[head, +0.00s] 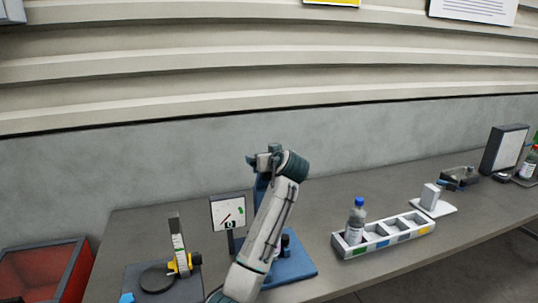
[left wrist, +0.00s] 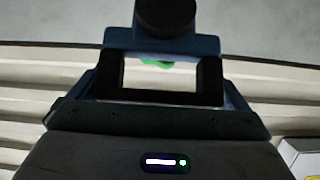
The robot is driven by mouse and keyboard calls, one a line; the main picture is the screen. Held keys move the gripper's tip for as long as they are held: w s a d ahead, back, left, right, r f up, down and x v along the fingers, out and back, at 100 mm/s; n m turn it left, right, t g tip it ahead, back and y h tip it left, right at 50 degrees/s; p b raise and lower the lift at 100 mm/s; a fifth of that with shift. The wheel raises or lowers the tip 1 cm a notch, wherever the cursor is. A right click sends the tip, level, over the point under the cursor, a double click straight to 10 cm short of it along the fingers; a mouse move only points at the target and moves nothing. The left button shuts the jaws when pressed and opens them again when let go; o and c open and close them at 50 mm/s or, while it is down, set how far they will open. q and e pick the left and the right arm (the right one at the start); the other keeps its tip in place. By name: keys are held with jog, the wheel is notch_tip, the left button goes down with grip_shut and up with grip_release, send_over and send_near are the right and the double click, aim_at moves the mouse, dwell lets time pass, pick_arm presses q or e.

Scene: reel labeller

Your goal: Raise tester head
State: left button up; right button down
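The tester has a blue base plate (head: 300,266), a blue upright (head: 261,187) and a black knob-like part (head: 286,243). My arm crosses in front and hides much of it, including most of the tester head. My left gripper (head: 264,158) is high, near the top of the upright. In the left wrist view its two dark fingers (left wrist: 158,78) stand wide apart, with background showing between them. A dark blue bar (left wrist: 162,46) with a black round end (left wrist: 165,16) lies across beyond the fingertips; contact cannot be told. My right gripper is out of view.
A dial panel (head: 228,211) stands left of the tester. A yellow-and-black stand with a dark disc (head: 157,280) is at front left, beside a red bin (head: 40,272). A sectioned tray (head: 350,252) holding a blue-capped bottle (head: 356,218) is right.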

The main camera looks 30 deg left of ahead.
pick_arm(q)
jog(key=shift+w+a+f, duration=0.25)
jog(key=shift+a+f, duration=0.1)
jog(key=shift+s+d+r+p, duration=0.25)
jog(key=shift+r+p, duration=0.1)
jog(key=shift+r, duration=0.15)
jog(key=shift+s+d+r+p, duration=0.1)
jog(key=shift+d+r+p, duration=0.2)
jog(key=shift+r, duration=0.2)
jog(key=shift+s+d+r+p, duration=0.3)
jog(key=shift+r+p, duration=0.15)
jog(key=shift+r, duration=0.15)
jog(key=shift+s+d+r+p, duration=0.3)
jog(key=shift+r+p, duration=0.1)
jog(key=shift+r, duration=0.2)
jog(key=s+d+r+p, duration=0.3)
jog(key=r+p, duration=0.1)
jog(key=r, duration=0.2)
jog(key=shift+d, duration=0.35)
